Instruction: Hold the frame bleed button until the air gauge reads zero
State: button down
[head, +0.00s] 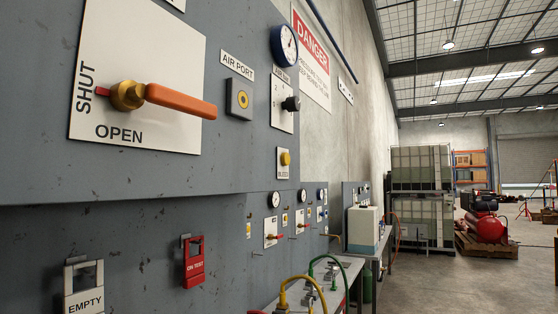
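The bleed button (285,158) is a small yellow knob on a white plate marked BLEED, low at the right edge of the near grey panel. The air gauge (284,45) is a blue-rimmed round dial above it, at the panel's upper right. Its face is seen at a slant, and I cannot read the value. A black knob (290,104) on a white plate sits between gauge and button. My gripper is not in view, and nothing is seen touching the button.
An orange-handled valve (180,101) points right, its red pointer at SHUT. The air port (239,99) is left of the black knob. Red ON TEST (194,262) and white EMPTY (84,290) tags hang below. A bench with yellow and green hoses (300,281) stands low ahead; open floor lies right.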

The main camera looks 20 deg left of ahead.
aim_at(285, 158)
jog(key=u, duration=0.3)
jog(key=i, duration=0.9)
jog(key=z, duration=0.5)
